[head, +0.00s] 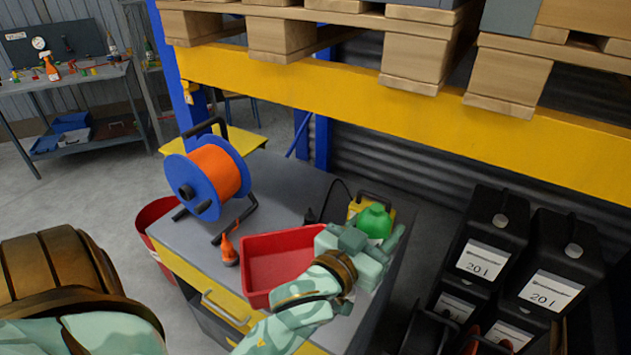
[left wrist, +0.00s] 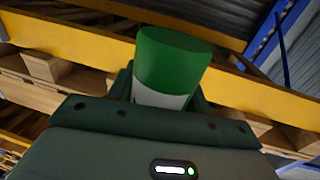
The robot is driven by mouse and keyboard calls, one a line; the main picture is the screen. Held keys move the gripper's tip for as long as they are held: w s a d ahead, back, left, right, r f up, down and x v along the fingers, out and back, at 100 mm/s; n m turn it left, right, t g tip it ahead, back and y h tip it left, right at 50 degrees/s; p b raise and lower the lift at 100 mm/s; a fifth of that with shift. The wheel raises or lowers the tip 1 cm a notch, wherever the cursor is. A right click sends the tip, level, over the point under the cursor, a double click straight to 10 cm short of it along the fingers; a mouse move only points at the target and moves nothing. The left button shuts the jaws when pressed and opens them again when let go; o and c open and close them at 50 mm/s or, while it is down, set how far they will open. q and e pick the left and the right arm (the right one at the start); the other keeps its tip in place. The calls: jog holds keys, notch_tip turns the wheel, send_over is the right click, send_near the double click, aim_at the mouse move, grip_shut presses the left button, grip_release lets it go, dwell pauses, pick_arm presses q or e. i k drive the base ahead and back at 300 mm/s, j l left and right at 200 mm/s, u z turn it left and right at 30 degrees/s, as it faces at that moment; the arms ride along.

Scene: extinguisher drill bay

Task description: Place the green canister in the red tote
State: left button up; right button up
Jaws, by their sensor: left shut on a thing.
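The green canister (head: 375,220) is in the grasp of my left gripper (head: 370,240), at the right end of the grey-topped cabinet. In the left wrist view the canister (left wrist: 172,62) is a green cylinder with a white band, standing up between the fingers. The fingers hide its lower part. The red tote (head: 272,254) is an open tray on the cabinet top, just left of the gripper. My left forearm and wrist cover its right front corner, and the visible part of its floor is bare. My right gripper is in neither view.
An orange cable reel with blue flanges (head: 203,178) and an orange spray bottle (head: 229,250) stand left of the tote. A yellow case (head: 358,207) is behind the canister. Black 20 l containers (head: 486,248) stand right. A yellow beam (head: 340,92) with pallets crosses above.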

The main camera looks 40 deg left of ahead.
aim_at(293, 270)
jog(key=l+u, duration=0.45)
jog(key=l, duration=0.25)
jog(key=l+u, duration=0.4)
jog(key=l, duration=0.25)
jog(key=u, duration=0.7)
